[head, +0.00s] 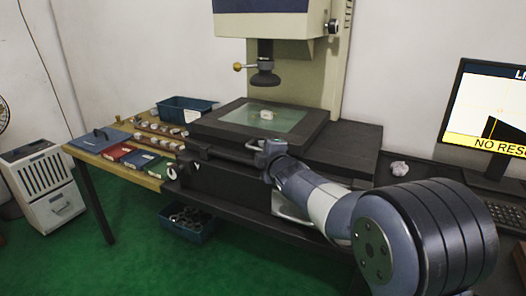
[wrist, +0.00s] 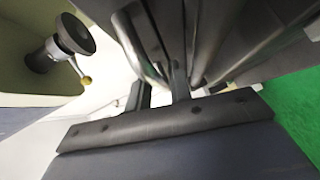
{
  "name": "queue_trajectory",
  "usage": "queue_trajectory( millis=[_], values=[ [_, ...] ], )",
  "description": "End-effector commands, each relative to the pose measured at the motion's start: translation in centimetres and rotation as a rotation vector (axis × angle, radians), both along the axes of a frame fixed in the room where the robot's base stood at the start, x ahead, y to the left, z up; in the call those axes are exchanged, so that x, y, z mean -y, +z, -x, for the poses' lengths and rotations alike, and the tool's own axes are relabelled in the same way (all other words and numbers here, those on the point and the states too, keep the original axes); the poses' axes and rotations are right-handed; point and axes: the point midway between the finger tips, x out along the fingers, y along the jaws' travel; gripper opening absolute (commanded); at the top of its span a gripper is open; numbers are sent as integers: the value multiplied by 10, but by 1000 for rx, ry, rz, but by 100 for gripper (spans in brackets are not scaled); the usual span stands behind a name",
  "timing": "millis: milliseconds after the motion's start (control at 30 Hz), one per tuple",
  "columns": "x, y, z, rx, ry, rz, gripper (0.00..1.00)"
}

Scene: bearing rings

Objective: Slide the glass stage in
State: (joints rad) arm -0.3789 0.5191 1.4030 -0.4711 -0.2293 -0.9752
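The glass stage (head: 287,118) is a pale greenish pane in a dark frame (head: 313,128), under the lens (head: 265,78) of the measuring machine. A small whitish ring (head: 266,114) lies on the glass. My gripper (head: 262,148) is at the front edge of the stage. In the wrist view my gripper (wrist: 160,92) has its two dark fingers apart, with a light gap between them. A bent metal bar (wrist: 140,50), seemingly a handle, reaches down between or just behind the fingers. I cannot tell whether they touch it. The lens also shows in the wrist view (wrist: 75,34).
A wooden bench (head: 150,183) at left holds red (head: 119,151), green (head: 139,159) and blue (head: 100,139) trays, small rings and a blue bin (head: 186,108). Another bin (head: 188,222) sits below. A monitor (head: 488,108) and crumpled paper (head: 399,168) are at right.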

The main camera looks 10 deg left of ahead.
Motion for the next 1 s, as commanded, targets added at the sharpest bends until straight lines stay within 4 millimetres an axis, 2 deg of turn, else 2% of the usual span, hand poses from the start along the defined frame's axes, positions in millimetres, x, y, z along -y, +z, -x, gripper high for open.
queue_trajectory(
  millis=[167,400,600,800,1000],
  values=[
    [10,4,17,1,-1,0,20],
    [29,11,55,2,0,0,20],
    [42,14,80,1,1,-2,20],
    [47,15,91,1,1,-1,20],
    [48,16,93,1,1,-1,20]
  ],
)
